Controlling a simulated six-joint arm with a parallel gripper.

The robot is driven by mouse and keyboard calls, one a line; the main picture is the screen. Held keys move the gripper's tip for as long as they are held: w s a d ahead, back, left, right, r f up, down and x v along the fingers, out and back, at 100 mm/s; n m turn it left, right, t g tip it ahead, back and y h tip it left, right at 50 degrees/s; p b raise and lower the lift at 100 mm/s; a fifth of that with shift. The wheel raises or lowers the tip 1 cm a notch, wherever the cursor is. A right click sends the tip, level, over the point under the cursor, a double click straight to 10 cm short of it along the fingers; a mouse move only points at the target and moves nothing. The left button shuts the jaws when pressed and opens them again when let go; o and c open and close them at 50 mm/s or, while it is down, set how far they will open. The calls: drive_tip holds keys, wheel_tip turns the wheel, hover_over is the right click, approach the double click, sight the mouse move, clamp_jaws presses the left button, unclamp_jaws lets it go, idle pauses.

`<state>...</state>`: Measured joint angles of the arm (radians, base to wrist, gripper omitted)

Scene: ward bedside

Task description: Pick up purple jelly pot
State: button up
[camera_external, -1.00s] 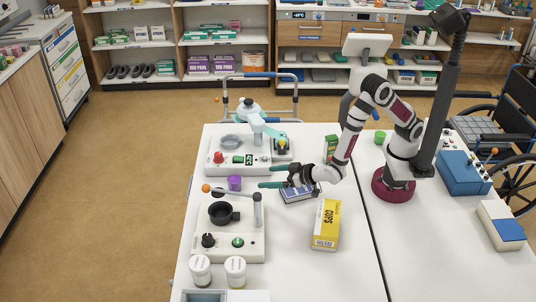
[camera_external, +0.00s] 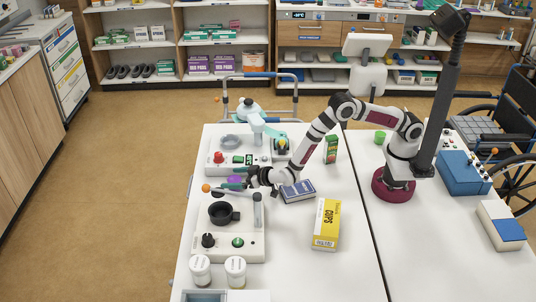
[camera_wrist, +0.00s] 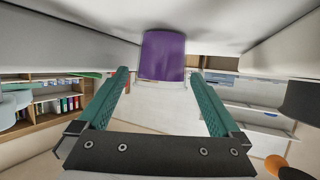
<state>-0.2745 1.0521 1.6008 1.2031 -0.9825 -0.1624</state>
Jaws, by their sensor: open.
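The purple jelly pot (camera_external: 235,180) stands on the white table between the two white devices, partly hidden by my fingers. My gripper (camera_external: 232,179) is low over the table and reaches to it from the right. In the wrist view the pot (camera_wrist: 163,56) hangs from the top, as that picture is upside down. The teal fingers of my gripper (camera_wrist: 160,73) are open, one on each side of the pot's line, with a gap to both. Whether the pot lies between the tips or just past them, I cannot tell.
A white device with a red knob (camera_external: 217,158) stands behind the pot. Another with a black cup holder (camera_external: 222,213) and a grey post stands in front. A blue box (camera_external: 298,190) lies under my arm, with a yellow cups box (camera_external: 326,222) to its right.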

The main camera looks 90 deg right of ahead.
drive_tip(key=c, duration=1.4)
drive_tip(key=shift+r, duration=0.15)
